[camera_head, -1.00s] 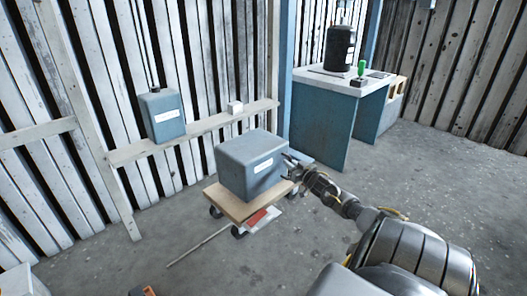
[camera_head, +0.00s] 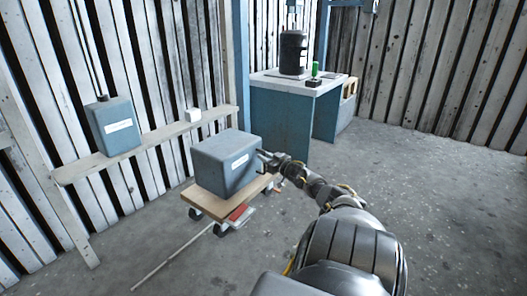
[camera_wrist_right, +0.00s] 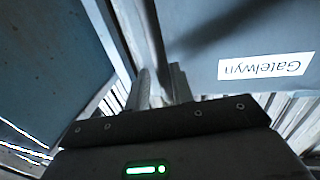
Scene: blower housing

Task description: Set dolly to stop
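The dolly (camera_head: 206,207) is a low wooden platform on dark casters, standing on the concrete floor. A blue-grey box (camera_head: 222,172) with a white label sits on it. My right gripper (camera_head: 268,161) is at the right side of the box, just above the dolly's edge. In the right wrist view, the box (camera_wrist_right: 225,60) fills the right side, its label upside down. The two fingers (camera_wrist_right: 160,90) are a short gap apart there, with a pale strip beyond them. Whether they hold anything is unclear. My left gripper is out of view. I cannot make out a stop.
A bench with blue panels (camera_head: 283,118) stands behind and right, holding a dark cylinder (camera_head: 292,52) and a green-topped item (camera_head: 315,70). A thin rod (camera_head: 172,257) lies low before the dolly. Floor at right is clear.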

